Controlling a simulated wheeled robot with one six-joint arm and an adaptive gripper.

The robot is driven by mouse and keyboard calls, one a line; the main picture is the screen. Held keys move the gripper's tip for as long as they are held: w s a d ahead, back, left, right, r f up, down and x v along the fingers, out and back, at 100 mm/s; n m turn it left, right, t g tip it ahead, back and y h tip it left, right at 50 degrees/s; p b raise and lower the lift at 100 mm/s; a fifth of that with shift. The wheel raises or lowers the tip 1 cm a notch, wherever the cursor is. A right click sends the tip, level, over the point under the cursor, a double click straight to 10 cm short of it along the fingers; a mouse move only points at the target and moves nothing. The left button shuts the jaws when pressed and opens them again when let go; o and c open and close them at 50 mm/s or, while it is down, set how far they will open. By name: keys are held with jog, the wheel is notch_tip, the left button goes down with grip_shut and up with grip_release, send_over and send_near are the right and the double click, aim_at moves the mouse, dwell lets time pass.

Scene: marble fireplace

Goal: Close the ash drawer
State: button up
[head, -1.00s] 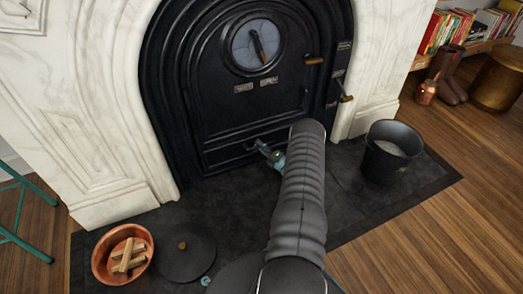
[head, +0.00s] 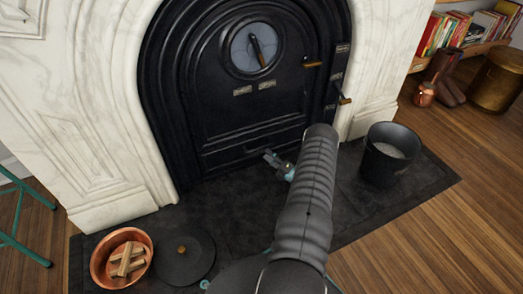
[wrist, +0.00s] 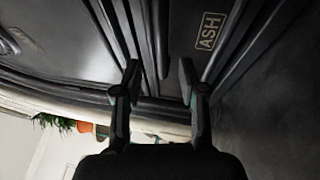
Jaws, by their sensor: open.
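The ash drawer (head: 228,157) is the low black front panel at the bottom of the black stove face. It looks about flush with the face, though a small gap would be hard to tell. A thin handle (head: 254,148) shows on it. In the wrist view an "ASH" label (wrist: 209,31) marks the drawer area, seen turned sideways. My gripper (head: 269,156) is low in front of the drawer; it also shows in the wrist view (wrist: 158,80). Its two fingers are apart with nothing between them. My arm hides the drawer's right end.
A black bucket of ash (head: 390,153) stands right on the dark hearth (head: 340,210). A copper bowl of wood (head: 103,270) and a round black lid (head: 184,262) lie at left front. A green stool (head: 18,215) stands far left.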

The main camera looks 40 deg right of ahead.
jog(key=v, duration=0.5)
jog(key=shift+s, duration=0.2)
dwell(0.4)
